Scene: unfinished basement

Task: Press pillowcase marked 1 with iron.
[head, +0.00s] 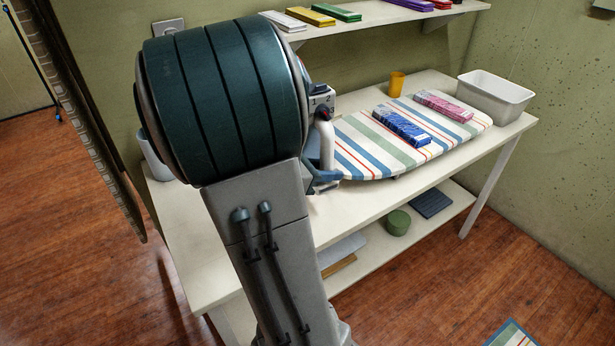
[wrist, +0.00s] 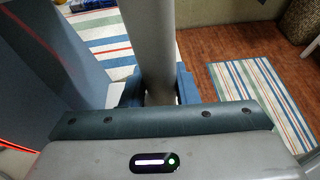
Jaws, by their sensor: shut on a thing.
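My gripper (wrist: 157,92) is shut on the pale grey handle of the iron (wrist: 150,40), with a blue finger on each side. In the head view the iron (head: 327,147) shows only partly at the striped ironing board's (head: 360,163) near left end, with a numbered dial and a red spot; my arm hides the rest. I cannot tell whether it touches the board. A blue folded pillowcase (head: 402,128) and a pink folded pillowcase (head: 443,106) lie on the board, apart from the iron. Their number marks are too small to read.
An orange cup (head: 396,84) and a white bin (head: 494,95) stand on the table at the back and right. A shelf (head: 385,20) above holds several coloured folded items. A green round container (head: 398,222) sits on the lower shelf. A striped rug (wrist: 260,100) lies on the floor.

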